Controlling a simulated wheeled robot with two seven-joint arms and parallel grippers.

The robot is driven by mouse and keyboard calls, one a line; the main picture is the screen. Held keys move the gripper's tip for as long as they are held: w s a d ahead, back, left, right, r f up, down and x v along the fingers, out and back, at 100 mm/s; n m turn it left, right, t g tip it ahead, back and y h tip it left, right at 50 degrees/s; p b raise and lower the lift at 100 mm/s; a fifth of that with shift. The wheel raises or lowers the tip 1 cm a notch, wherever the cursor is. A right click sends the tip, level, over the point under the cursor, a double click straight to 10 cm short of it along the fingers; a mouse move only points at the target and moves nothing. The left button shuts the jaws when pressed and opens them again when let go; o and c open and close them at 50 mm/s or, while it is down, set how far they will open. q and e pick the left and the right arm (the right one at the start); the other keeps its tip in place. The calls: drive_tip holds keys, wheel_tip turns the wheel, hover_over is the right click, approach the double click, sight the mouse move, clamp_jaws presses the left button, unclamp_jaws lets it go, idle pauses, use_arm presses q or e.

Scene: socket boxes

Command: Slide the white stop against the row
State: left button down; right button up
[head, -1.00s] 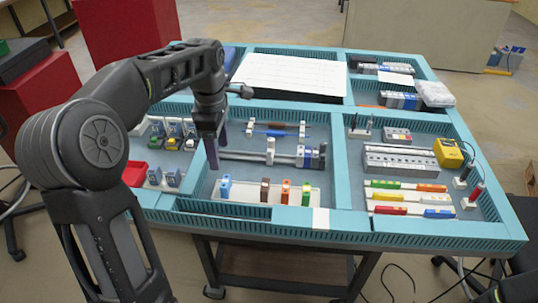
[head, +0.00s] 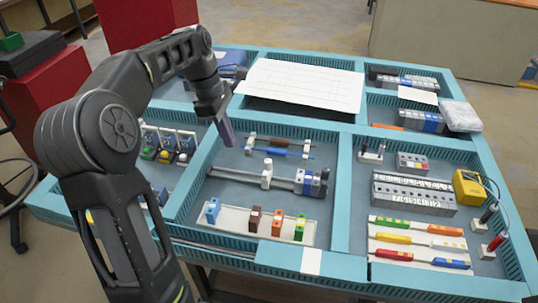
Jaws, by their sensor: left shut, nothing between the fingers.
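The white stop (head: 267,173) stands upright on a grey rail (head: 236,176) in the middle compartment. The row (head: 311,183) of grey, white and blue blocks sits on the rail's right end. A stretch of bare rail lies between the stop and the row, so they are apart. My left gripper (head: 229,140) is shut and empty, pointing down to the left of the stop and behind the rail. It appears not to touch anything. My right gripper is not in view.
A tray (head: 238,223) with blue, brown, orange and green blocks lies in front of the rail. Screwdrivers (head: 280,143) rest on a stand behind it. Teal divider walls (head: 344,190) bound the compartment. A white sheet (head: 300,84) lies at the back.

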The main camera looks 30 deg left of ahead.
sight(267, 173)
use_arm(q)
drive_tip(key=shift+m, duration=0.3)
drive_tip(key=x, duration=1)
drive_tip(key=shift+d, duration=0.3)
drive_tip(key=d, duration=0.1)
drive_tip(key=w+d+p, duration=0.1)
drive_tip(key=shift+d+r, duration=0.25)
drive_tip(key=shift+w+d, duration=0.15)
drive_tip(key=shift+d, duration=0.45)
